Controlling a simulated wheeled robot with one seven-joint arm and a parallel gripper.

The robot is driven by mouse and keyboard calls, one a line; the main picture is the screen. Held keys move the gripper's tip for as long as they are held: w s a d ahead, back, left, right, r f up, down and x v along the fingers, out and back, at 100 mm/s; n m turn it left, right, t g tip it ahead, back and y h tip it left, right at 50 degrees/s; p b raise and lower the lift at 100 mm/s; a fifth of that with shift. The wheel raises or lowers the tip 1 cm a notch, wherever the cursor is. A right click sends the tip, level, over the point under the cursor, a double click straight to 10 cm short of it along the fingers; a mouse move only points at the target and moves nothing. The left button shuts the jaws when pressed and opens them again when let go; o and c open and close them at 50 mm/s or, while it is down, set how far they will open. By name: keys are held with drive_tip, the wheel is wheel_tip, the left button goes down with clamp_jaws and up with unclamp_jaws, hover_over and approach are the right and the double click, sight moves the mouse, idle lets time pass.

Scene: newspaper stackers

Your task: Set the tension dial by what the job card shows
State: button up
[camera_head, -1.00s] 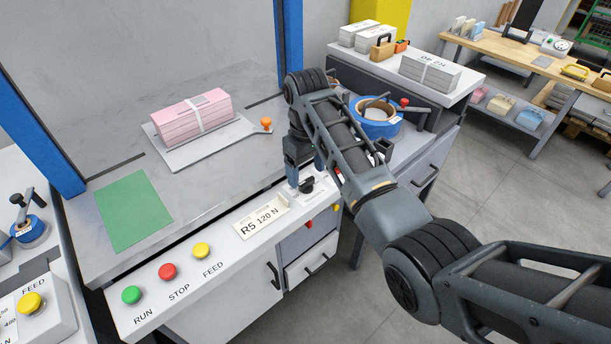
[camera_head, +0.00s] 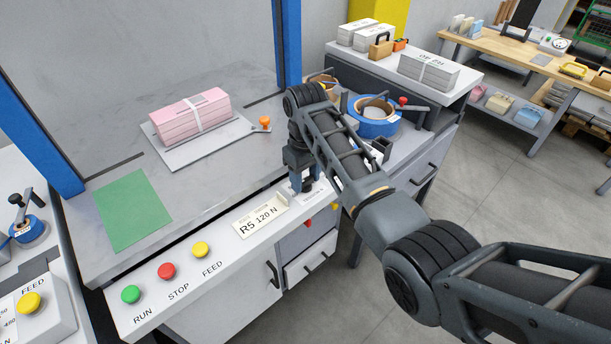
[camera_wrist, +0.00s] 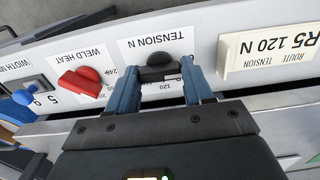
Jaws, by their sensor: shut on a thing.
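The job card (camera_head: 260,219) on the front panel reads R5 120 N. It also shows upside down at the right of the wrist view (camera_wrist: 270,48), with the words ROUTE and TENSION. The black tension dial (camera_wrist: 160,66) sits under the label TENSION N, with a printed 120 visible beside it. My gripper (camera_wrist: 160,82) has its two blue fingers on either side of the dial and is shut on it. In the head view my gripper (camera_head: 306,188) points down at the panel and hides most of the dial. The dial's pointer is hard to read.
A red weld heat knob (camera_wrist: 82,82) and a blue width knob (camera_wrist: 23,97) sit beside the dial. Green (camera_head: 131,294), red (camera_head: 167,271) and yellow (camera_head: 200,250) buttons line the panel. A pink bundle (camera_head: 192,118) lies on the table.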

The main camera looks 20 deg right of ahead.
drive_tip(key=shift+c, duration=1.2)
drive_tip(key=shift+m+p, duration=0.3)
drive_tip(key=m+p, duration=0.1)
drive_tip(key=m, duration=0.1)
drive_tip(key=shift+r+m+p, duration=0.15)
drive_tip(key=shift+m+p, duration=0.2)
drive_tip(key=shift+m, duration=0.05)
drive_tip(key=m+p, duration=0.1)
drive_tip(key=m, duration=0.3)
drive_tip(key=shift+m+p, duration=0.3)
drive_tip(key=shift+p, duration=0.05)
drive_tip(key=m, duration=0.5)
drive_tip(key=shift+m, duration=2.4)
